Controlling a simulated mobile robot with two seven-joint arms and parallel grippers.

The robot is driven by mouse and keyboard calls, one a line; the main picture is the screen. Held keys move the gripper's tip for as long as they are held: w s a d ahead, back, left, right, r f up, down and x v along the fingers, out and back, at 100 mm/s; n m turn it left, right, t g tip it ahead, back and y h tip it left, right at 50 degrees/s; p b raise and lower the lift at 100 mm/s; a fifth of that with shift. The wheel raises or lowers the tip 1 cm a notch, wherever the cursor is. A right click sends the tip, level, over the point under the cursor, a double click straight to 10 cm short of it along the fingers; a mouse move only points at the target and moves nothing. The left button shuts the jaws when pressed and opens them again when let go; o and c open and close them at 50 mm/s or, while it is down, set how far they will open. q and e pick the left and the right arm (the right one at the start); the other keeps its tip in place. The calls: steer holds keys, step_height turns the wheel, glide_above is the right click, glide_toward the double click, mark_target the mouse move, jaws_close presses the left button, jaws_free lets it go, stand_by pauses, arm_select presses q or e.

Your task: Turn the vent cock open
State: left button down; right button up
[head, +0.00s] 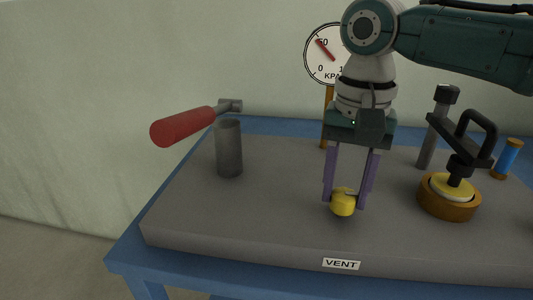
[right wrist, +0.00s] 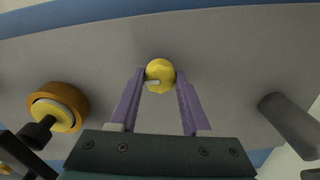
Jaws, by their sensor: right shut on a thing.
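The vent cock is a small yellow knob (head: 343,204) near the front edge of the grey top, behind the white VENT label (head: 341,264). My right gripper (head: 347,200) comes down from above, its two purple fingers on either side of the knob. In the right wrist view the knob (right wrist: 159,72) sits between the fingertips (right wrist: 160,78), and the gripper is shut on it. My left gripper is not in view.
A grey post with a red-handled lever (head: 183,126) stands at left. A pressure gauge (head: 322,54) is behind my right arm. At right are a brass-ringed fitting with a black clamp handle (head: 449,195) and a blue cylinder (head: 508,157). The grey top (head: 270,215) is bare left of the knob.

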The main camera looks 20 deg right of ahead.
jaws_close()
steer(key=shift+r+n+p, duration=0.2)
steer(key=shift+n+p, duration=0.1)
steer(key=shift+p, duration=0.55)
steer(key=n+p, duration=0.3)
steer(key=p, duration=0.1)
steer(key=shift+s+r, duration=0.1)
steer(key=n+p, duration=0.1)
steer(key=n, duration=0.1)
steer(key=shift+n, duration=0.3)
steer(key=n, duration=0.2)
steer(key=n+p, duration=0.1)
steer(key=n, duration=0.2)
steer(key=shift+f+n+p, duration=0.25)
steer(key=shift+n+p, duration=0.05)
steer(key=shift+p, duration=0.1)
steer(key=n, duration=0.4)
steer(key=shift+n, duration=1.1)
